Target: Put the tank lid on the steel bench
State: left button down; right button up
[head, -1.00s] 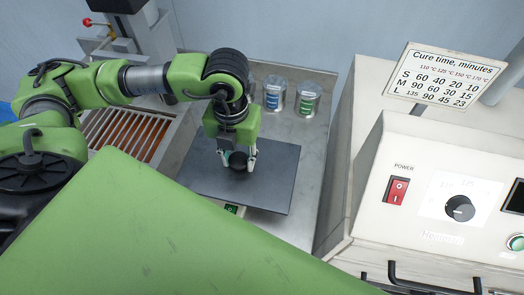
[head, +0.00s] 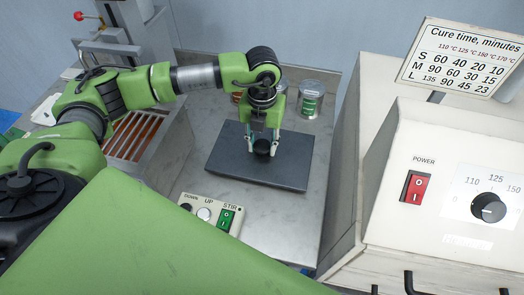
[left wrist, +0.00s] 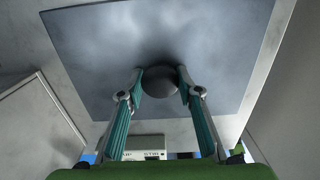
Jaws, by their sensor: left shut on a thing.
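The tank lid (head: 285,165) is a flat dark grey slab with a round black knob (head: 263,147) on top. It shows level over the steel bench (head: 265,225), right of the open tank (head: 140,136); I cannot tell whether it touches the bench. My left gripper (head: 263,151) points down and is shut on the knob. In the left wrist view the knob (left wrist: 160,80) sits between both fingers (left wrist: 160,88), with the lid (left wrist: 90,50) spread around it. My right gripper is not in view.
A control box (head: 205,213) with DOWN, UP and STIR controls stands in front of the lid. Jars, one with a green label (head: 311,98), stand behind it, partly hidden by my arm. The white oven (head: 385,180) borders the bench on the right.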

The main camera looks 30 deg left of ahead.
aim_at(262, 145)
pick_arm(q)
jog(key=shift+f, duration=0.8)
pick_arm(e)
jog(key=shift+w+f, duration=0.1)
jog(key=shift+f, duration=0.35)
pick_arm(q)
jog(key=shift+f, duration=0.1)
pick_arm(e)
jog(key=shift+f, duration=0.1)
pick_arm(q)
jog(key=c, duration=1.5)
grip_release()
jog(key=shift+f, duration=0.1)
jog(key=shift+o, duration=0.2)
notch_tip(262, 145, up, 12)
jog(key=p, duration=0.7)
jog(key=shift+r, duration=0.2)
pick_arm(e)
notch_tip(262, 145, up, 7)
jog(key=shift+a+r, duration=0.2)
